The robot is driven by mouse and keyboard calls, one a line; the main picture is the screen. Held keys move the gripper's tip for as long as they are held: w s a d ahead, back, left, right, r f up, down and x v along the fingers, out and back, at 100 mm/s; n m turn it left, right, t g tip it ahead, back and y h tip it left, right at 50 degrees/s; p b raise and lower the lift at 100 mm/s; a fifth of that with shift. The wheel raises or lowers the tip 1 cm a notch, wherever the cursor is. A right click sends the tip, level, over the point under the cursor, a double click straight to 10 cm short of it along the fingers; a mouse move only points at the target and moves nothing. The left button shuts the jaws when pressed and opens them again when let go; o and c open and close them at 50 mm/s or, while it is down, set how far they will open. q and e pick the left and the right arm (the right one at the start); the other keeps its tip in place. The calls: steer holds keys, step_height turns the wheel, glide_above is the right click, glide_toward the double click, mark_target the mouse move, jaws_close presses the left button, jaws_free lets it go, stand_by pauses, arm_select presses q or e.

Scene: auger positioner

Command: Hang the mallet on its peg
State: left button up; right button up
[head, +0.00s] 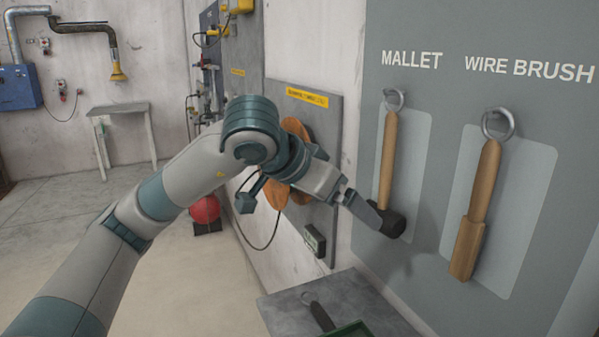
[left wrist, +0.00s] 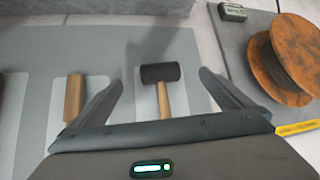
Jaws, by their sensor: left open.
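The mallet (head: 389,160), with a wooden handle and a dark head, hangs head down from a ring on the peg (head: 394,98) under the "MALLET" label on the grey tool board (head: 440,275). My left gripper (head: 378,218) is beside the mallet's head at its lower end. In the left wrist view the mallet (left wrist: 161,76) shows between the two spread fingers, which are open and not closed on it. Whether a finger touches the head I cannot tell. My right gripper is not in view.
The wire brush (head: 478,210) hangs on the peg to the right. A cable spool (left wrist: 285,55) is mounted on the wall panel beside the board. Below is a grey bench top (head: 285,310) with a dark-handled tool (head: 320,315) and a green tray edge (head: 350,331).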

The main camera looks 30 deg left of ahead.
arm_select(q)
steer(key=b+v, duration=0.2)
steer(key=v, duration=1.3)
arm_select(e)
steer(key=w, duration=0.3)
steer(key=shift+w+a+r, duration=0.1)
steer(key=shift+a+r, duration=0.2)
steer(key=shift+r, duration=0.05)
arm_select(q)
steer(key=shift+f, duration=0.1)
